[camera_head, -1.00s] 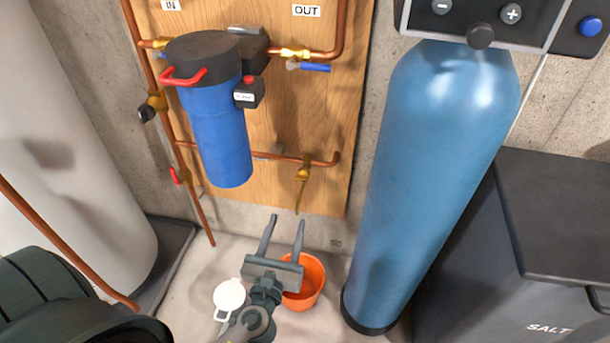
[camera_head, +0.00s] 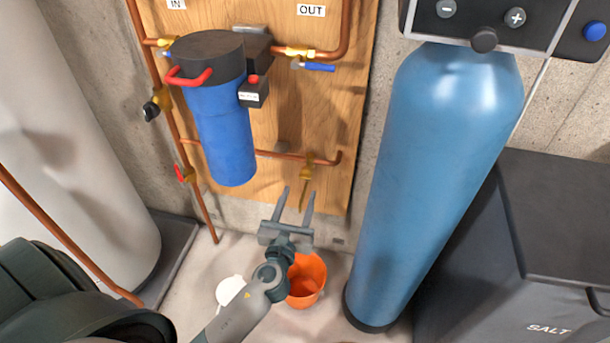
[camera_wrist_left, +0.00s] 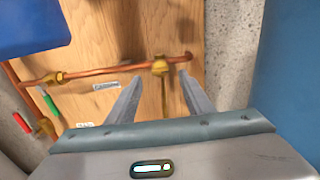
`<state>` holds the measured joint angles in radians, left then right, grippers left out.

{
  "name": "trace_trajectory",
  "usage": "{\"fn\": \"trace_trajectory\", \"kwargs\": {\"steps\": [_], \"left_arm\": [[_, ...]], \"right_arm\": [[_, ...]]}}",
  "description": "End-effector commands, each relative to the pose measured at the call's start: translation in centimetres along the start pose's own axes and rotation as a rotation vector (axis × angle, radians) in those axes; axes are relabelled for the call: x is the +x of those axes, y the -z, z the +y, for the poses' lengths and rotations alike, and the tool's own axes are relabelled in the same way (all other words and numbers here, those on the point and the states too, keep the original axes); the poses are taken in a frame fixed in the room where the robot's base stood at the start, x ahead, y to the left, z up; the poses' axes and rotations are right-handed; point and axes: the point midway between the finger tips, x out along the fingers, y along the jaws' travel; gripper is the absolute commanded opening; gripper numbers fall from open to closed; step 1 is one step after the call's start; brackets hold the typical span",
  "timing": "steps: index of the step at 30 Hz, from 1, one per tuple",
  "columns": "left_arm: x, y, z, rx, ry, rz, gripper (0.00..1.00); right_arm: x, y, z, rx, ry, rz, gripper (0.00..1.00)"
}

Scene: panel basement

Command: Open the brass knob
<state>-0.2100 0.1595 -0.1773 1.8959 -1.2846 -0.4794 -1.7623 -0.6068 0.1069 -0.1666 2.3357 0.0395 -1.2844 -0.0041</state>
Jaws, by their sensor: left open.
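The brass knob (camera_head: 308,166) sits on the low copper pipe near its right end, with a thin brass spout hanging below it. It also shows in the left wrist view (camera_wrist_left: 160,66), ahead of my gripper and between its fingers in the picture. My left gripper (camera_head: 298,191) is open and empty, its fingers pointing up toward the knob from just below. In the left wrist view, both fingers (camera_wrist_left: 160,78) stand apart from the knob, though the remaining depth is hard to judge. My right gripper is not in view.
The blue filter housing (camera_head: 222,135) hangs up and left of the knob. An orange bucket (camera_head: 310,278) and a white round item (camera_head: 229,289) are on the floor below. The tall blue tank (camera_head: 435,160) stands close on the right. A grey salt bin (camera_head: 560,215) stands beyond it.

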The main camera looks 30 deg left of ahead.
Motion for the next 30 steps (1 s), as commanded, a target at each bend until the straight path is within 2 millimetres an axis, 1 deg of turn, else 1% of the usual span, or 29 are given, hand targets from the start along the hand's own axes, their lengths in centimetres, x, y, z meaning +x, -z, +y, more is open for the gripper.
{"fn": "trace_trajectory", "kwargs": {"steps": [1, 6, 9, 13, 19, 28, 29, 30], "left_arm": [[1.0, -0.1, 0.0, 0.001, 0.000, -0.002, 0.47], [4.1, 0.0, 0.0, -0.001, 0.000, -0.001, 0.47], [5.6, -0.1, 0.0, -0.001, 0.000, -0.002, 0.47], [7.2, 0.0, 0.0, -0.001, 0.000, -0.001, 0.47], [8.3, 0.0, 0.0, -0.001, 0.000, -0.001, 0.47], [8.4, 0.0, 0.0, -0.001, 0.000, 0.000, 0.47], [8.4, 0.0, 0.0, -0.001, 0.000, 0.000, 0.45], [8.4, 0.0, 0.0, -0.001, 0.000, 0.000, 0.35]], "right_arm": [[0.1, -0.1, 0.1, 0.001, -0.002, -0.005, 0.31], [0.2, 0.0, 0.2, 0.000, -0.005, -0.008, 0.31], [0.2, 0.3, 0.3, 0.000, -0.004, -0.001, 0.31], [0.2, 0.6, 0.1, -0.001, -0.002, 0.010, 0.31], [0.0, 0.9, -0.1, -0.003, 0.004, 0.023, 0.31], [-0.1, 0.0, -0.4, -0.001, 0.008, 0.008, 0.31], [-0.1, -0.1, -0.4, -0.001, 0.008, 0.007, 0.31], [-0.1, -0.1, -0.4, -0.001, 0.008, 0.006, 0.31]]}}
